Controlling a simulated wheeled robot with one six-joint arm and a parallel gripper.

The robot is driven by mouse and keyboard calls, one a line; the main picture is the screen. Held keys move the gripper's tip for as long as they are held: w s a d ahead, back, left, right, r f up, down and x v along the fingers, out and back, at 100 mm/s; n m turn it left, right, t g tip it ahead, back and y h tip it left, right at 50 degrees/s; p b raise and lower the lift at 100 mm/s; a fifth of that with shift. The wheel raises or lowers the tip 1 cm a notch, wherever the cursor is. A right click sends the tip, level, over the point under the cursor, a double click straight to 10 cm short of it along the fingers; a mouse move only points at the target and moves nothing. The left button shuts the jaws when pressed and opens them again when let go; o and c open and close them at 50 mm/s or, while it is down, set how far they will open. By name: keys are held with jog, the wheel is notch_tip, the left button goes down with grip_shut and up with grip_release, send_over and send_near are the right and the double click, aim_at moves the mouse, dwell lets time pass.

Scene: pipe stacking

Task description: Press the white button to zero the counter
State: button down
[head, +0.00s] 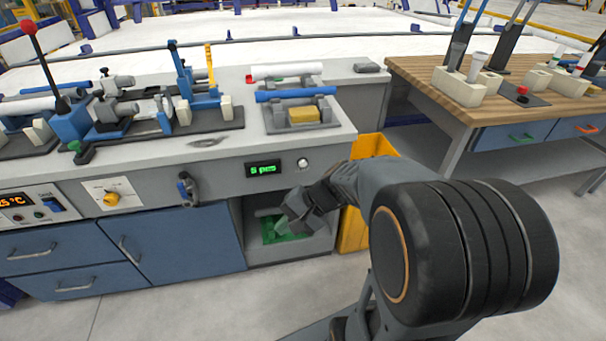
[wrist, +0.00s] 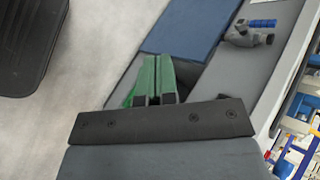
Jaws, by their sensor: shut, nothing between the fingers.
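The white button (head: 303,164) is a small round knob on the grey front panel of the workbench, just right of the counter. The counter (head: 264,170) is a black display with green text that seems to read "5 pcs". My gripper (head: 283,224) is lower than the button and a little to its left, in front of the open compartment, apart from the button. Its green fingers also show in the wrist view (wrist: 156,80), closed together and empty. I cannot make out the button or the counter in the wrist view.
A clamp with a blue handle (head: 187,188) sticks out of the panel on the left; it also shows in the wrist view (wrist: 262,23). A yellow bin (head: 372,147) stands right of the bench. Pipes and fixtures lie on top. Floor in front is clear.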

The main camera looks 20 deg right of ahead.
aim_at(303, 163)
jog(key=w+d+f+m+t+b, duration=0.4)
jog(key=w+d+m+t, duration=0.7)
jog(key=d, duration=0.2)
jog(key=shift+f+t+y, duration=0.2)
jog(key=shift+t+y, duration=0.2)
jog(key=shift+w, duration=0.1)
jog(key=shift+w+d+b, duration=0.1)
jog(key=shift+w+d, duration=0.15)
jog(key=shift+w, duration=1.15)
jog(key=shift+w+d+b, duration=0.15)
jog(key=shift+w+d, duration=0.1)
jog(key=shift+w, duration=1.15)
jog(key=shift+w+d+b, duration=0.1)
jog(key=shift+w+d, duration=0.15)
jog(key=shift+w, duration=1.15)
jog(key=shift+w+d+b, duration=0.2)
jog(key=shift+w+b, duration=0.1)
jog(key=shift+w, duration=0.5)
jog(key=shift+s, duration=0.2)
jog(key=shift+s+a, duration=0.2)
jog(key=shift+s, duration=0.45)
